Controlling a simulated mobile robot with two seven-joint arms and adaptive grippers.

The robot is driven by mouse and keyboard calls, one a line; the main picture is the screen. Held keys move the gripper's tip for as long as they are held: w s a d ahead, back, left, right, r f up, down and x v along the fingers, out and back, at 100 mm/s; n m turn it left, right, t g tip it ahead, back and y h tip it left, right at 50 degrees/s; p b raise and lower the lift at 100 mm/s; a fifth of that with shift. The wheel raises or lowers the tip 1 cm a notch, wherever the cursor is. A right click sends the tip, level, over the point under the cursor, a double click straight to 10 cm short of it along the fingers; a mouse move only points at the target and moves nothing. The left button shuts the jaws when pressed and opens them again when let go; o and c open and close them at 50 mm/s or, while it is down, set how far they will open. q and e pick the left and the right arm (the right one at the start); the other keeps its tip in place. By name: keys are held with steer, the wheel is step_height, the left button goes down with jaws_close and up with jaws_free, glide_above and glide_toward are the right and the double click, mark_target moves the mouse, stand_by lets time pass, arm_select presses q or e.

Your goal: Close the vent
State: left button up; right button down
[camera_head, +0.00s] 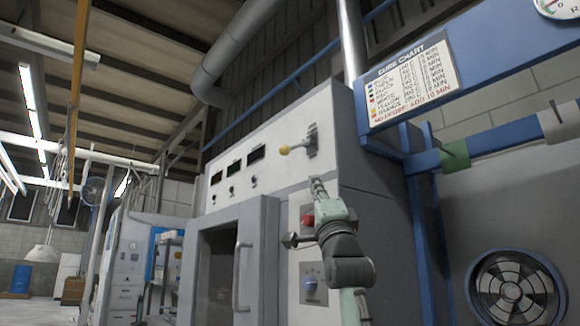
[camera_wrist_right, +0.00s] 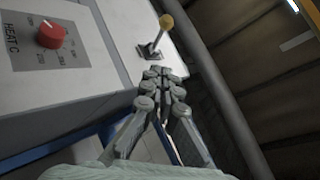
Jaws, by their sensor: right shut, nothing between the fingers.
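A lever with a yellow ball knob (camera_head: 284,150) sticks out to the left from its metal plate (camera_head: 312,140) on the upper white panel of the oven cabinet. It also shows in the right wrist view, with its yellow knob (camera_wrist_right: 166,20) above the slotted mount (camera_wrist_right: 150,51). My right gripper (camera_head: 317,182) is shut and empty. It is below the lever plate in the head view. In the wrist view its fingertips (camera_wrist_right: 160,74) appear just below the lever's mount; I cannot tell whether they touch it. My left gripper is not in view.
The oven door handle (camera_head: 240,276) stands out at left. A blue beam (camera_head: 490,142) crosses at right.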

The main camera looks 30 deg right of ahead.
steer(key=shift+s+r, duration=0.1)
steer(key=shift+s, duration=0.05)
steer(key=shift+r, duration=0.1)
steer(key=p, duration=0.3)
glide_toward(291, 148)
step_height(291, 148, up, 2)
steer(key=d, duration=0.3)
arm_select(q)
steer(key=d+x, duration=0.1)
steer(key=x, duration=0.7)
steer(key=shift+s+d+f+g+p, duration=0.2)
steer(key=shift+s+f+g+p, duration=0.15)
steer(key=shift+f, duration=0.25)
arm_select(e)
steer(key=shift+w+a+r, duration=0.35)
steer(key=shift+w+a, duration=0.15)
steer(key=shift+w, duration=0.2)
steer(key=shift+w+a+r, duration=0.35)
steer(key=shift+w+a, duration=0.1)
steer(key=shift+w, duration=0.25)
